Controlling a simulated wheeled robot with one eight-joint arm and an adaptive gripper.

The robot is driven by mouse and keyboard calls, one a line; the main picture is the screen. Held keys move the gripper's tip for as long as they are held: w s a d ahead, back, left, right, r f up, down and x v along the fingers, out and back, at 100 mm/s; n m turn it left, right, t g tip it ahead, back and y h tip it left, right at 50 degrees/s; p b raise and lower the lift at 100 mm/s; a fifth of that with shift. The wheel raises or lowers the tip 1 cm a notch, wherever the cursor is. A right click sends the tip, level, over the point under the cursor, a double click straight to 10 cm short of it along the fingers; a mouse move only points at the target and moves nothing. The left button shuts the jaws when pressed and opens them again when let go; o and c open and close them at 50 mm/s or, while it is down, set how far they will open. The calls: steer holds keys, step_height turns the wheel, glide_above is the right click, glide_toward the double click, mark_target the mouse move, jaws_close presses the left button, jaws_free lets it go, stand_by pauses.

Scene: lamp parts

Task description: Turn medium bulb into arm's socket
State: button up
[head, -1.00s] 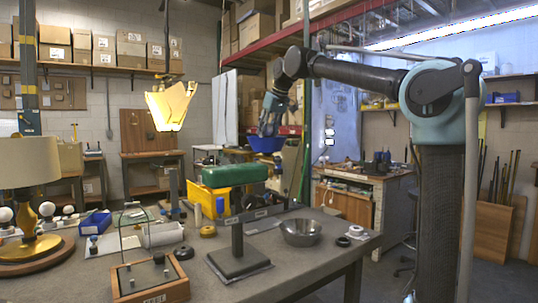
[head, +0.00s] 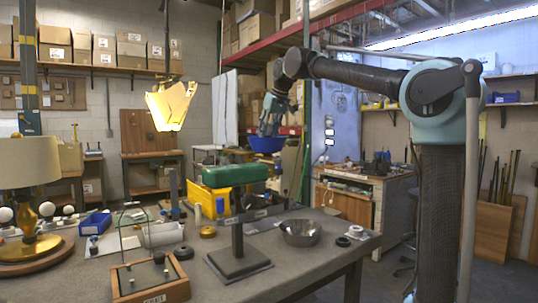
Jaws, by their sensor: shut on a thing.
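My gripper (head: 269,128) is small and far off in the head view, hanging down from my arm over the back of the bench. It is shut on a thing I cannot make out. A blue bowl-like shape (head: 267,145) sits right below it; I cannot tell whether they touch. White round bulbs (head: 46,209) stand at the left of the table, and I cannot tell which is the medium one. A dark stand (head: 238,262) with a square base and upright post stands on the table. A socket is too small to make out.
A lamp with a cream shade (head: 28,161) and brass base stands at the left.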

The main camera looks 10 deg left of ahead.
steer(key=shift+f, duration=0.15)
stand_by(0.4)
steer(key=m+t+h, duration=0.1)
steer(key=m, duration=0.2)
steer(key=shift+s+a, duration=0.1)
steer(key=shift+m+t+h, duration=0.5)
steer(key=shift+m+h, duration=0.5)
steer(key=shift+m, duration=1)
steer(key=shift+m, duration=0.4)
steer(key=m+h, duration=0.1)
steer(key=m, duration=0.2)
steer(key=m+h, duration=0.2)
steer(key=m, duration=0.1)
steer(key=shift+f+h, duration=0.1)
steer(key=shift+h, duration=0.2)
